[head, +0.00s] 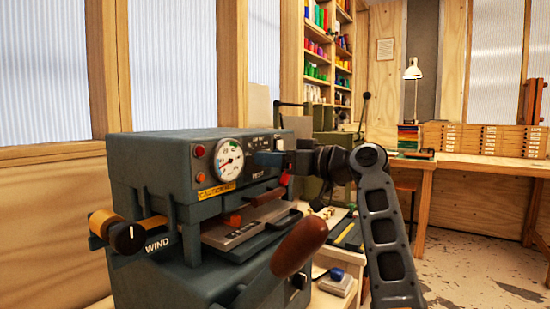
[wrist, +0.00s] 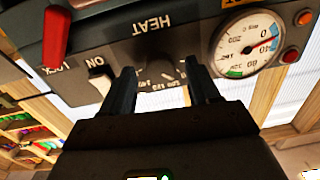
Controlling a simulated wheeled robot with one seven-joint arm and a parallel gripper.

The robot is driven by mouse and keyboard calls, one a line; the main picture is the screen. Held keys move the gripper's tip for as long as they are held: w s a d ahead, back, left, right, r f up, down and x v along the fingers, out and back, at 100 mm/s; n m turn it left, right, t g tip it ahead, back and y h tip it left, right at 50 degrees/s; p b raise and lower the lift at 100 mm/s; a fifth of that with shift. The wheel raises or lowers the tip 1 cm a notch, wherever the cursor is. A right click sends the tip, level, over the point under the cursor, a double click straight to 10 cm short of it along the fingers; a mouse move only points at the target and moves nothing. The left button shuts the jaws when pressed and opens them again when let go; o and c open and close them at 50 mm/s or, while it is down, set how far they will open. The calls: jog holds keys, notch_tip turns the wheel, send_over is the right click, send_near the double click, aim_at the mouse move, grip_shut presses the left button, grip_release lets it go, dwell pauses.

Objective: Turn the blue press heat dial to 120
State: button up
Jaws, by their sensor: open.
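The blue-grey press (head: 150,150) stands at the left in the head view. In the wrist view its face shows upside down, with the word HEAT and the dark heat dial (wrist: 160,70) surrounded by small white numbers. My gripper (wrist: 159,68) is open, its two dark fingers on either side of the dial. I cannot tell whether they touch it. In the head view my gripper (head: 270,158) is at the upper right of the press front and hides the dial. The dial's setting cannot be read.
A round gauge with a red needle (head: 229,158) sits left of my gripper. A red-handled lock lever (wrist: 56,38) and an ON switch (wrist: 99,80) are near the dial. A brown lever handle (head: 299,248) sticks out below. A workbench (head: 480,160) stands behind right.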

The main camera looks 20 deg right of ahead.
jog(key=c, duration=1)
jog(key=shift+c, duration=0.2)
jog(key=shift+m, duration=0.3)
jog(key=m+p, duration=0.3)
jog(key=m, duration=0.2)
jog(key=shift+r+p, duration=0.1)
jog(key=shift+p, duration=0.2)
jog(key=m+p, duration=0.2)
jog(key=m, duration=0.1)
jog(key=shift+m, duration=0.3)
jog(key=shift+m+p, duration=1)
jog(key=shift+m, duration=0.4)
jog(key=shift+f, duration=0.2)
jog(key=shift+d, duration=0.1)
